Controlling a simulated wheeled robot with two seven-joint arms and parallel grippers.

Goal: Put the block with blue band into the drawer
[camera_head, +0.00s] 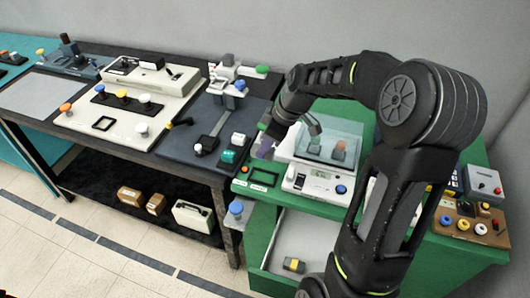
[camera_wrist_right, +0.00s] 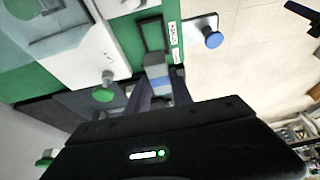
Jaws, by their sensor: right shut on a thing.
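In the right wrist view a grey block with a blue band (camera_wrist_right: 157,68) sits between the fingertips of my right gripper (camera_wrist_right: 160,85), which is shut on it. The block shows just beside a dark rectangular frame on the green top. In the head view my right gripper (camera_head: 266,148) is over the left part of the green cabinet, left of the clear box, and the block is not clearly visible there. The drawer (camera_head: 316,232) in the cabinet front is open, with a yellow and dark block (camera_head: 293,265) inside. My left gripper is not in view.
A clear box (camera_head: 328,147) on a white device with a blue knob (camera_head: 341,189) stands on the cabinet. A blue knob (camera_head: 236,208) juts from the cabinet's left side. A dark table (camera_head: 213,120) with panels is at left. My right arm hides part of the cabinet.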

